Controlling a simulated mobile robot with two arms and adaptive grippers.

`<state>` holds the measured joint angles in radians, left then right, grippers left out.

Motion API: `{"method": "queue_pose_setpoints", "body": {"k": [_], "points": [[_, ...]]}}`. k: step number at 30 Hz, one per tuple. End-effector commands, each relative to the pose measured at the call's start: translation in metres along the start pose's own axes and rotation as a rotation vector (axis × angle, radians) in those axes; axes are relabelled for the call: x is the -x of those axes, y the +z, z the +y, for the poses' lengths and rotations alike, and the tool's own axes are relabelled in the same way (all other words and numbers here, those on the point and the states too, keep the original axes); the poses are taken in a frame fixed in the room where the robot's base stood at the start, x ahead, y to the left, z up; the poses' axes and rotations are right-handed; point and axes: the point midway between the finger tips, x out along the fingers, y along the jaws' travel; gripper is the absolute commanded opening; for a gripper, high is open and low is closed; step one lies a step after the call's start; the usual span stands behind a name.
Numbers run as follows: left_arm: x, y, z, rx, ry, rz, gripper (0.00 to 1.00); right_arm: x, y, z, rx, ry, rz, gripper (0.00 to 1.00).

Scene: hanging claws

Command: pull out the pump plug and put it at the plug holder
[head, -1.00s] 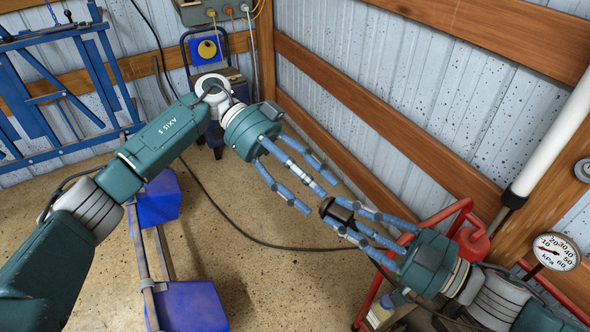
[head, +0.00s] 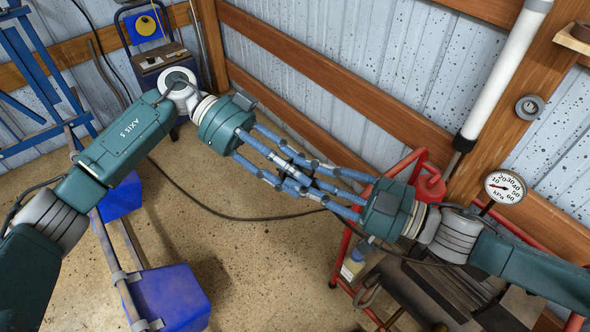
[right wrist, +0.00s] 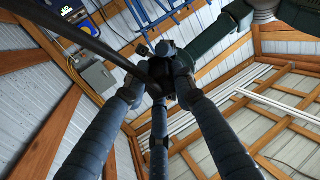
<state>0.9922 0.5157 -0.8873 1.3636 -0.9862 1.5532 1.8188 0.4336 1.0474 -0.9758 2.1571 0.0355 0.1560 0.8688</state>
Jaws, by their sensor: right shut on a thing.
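My right gripper (head: 325,190) comes in from the right in the head view. It is shut on the black plug (right wrist: 162,72), which sits between its blue segmented fingers in the right wrist view. A thick dark cable (right wrist: 80,35) runs from the plug to the upper left. In the head view the plug is mostly hidden among fingers. My left gripper (head: 308,172) faces the right one, and their fingers overlap in the picture. Whether the left fingers touch the plug cannot be told. No plug holder can be made out for certain.
A blue panel with a yellow disc (head: 144,26) tops a cart-like unit at the back. A red-framed cart (head: 345,265) stands below my right arm. A pressure gauge (head: 505,187) is at right. The dark cable crosses the open floor (head: 240,270).

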Motion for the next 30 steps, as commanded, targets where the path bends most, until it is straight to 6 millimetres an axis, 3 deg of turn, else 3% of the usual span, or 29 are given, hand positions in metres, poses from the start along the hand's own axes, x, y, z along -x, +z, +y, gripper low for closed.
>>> {"method": "queue_pose_setpoints", "body": {"k": [3,4,6,7,19,30], "points": [[0.002,-0.004,-0.005,-0.003,-0.016,0.007,0.10,0.000,0.002,-0.005,-0.005,-0.008,-0.002,0.00],[0.002,-0.005,-0.005,-0.004,-0.017,0.007,0.10,0.000,0.003,-0.005,-0.006,-0.008,-0.002,0.31],[0.002,-0.005,-0.005,-0.004,-0.017,0.008,0.10,0.000,0.003,-0.005,-0.006,-0.008,-0.002,0.45],[0.002,-0.005,-0.005,-0.004,-0.017,0.007,0.10,0.000,0.003,-0.005,-0.006,-0.008,-0.002,0.47],[0.002,-0.003,-0.003,-0.002,-0.012,0.005,0.10,0.009,0.003,-0.003,-0.006,-0.003,-0.004,0.47],[0.001,-0.003,-0.003,-0.002,-0.010,0.004,0.10,0.076,0.006,-0.003,-0.010,-0.003,-0.010,0.47]]}}
